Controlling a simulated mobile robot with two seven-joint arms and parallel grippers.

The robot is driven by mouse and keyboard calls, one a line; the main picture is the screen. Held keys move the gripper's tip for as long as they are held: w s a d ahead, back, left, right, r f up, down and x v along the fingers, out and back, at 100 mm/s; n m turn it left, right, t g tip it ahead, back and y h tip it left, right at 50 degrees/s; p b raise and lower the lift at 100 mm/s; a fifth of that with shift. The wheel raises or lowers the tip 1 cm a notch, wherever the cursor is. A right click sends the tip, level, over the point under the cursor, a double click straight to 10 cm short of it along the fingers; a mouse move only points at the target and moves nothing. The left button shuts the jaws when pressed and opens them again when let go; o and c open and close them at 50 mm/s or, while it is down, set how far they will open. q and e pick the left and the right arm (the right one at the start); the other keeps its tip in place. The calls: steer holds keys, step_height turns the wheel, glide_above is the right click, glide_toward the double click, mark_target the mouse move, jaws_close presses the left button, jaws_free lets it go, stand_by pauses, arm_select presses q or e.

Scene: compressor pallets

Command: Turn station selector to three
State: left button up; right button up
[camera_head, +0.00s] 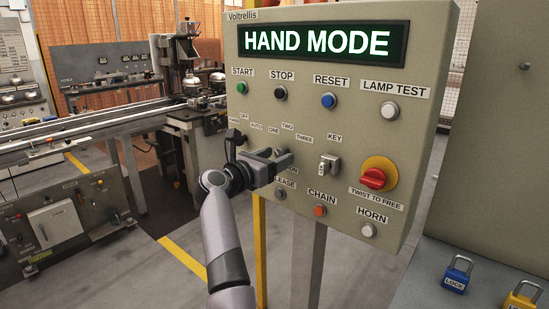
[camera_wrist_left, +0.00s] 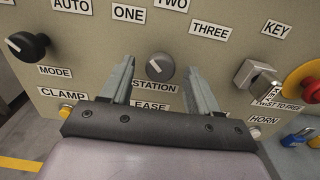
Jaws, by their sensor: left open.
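The station selector (camera_wrist_left: 160,66) is a round grey knob above the STATION label in the left wrist view. A white mark on it seems to point up and left, toward ONE. Labels ONE, TWO and THREE (camera_wrist_left: 210,30) are arced above it. My left gripper (camera_wrist_left: 159,72) is open, one finger on each side of the knob; I cannot tell if either touches it. In the head view my left gripper (camera_head: 283,158) is in front of the control panel (camera_head: 330,235) and hides the knob. My right gripper is not in view.
The black mode knob (camera_wrist_left: 28,46) is left of the station selector. The key switch (camera_head: 329,163) and red stop button (camera_head: 374,178) are to its right. The panel display (camera_head: 322,43) reads HAND MODE. Blue (camera_head: 457,273) and yellow (camera_head: 523,295) padlocks lie at lower right.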

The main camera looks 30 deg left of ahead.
arm_select(q)
steer(key=shift+w, duration=0.1)
steer(key=c, duration=1)
steer(key=shift+c, duration=0.2)
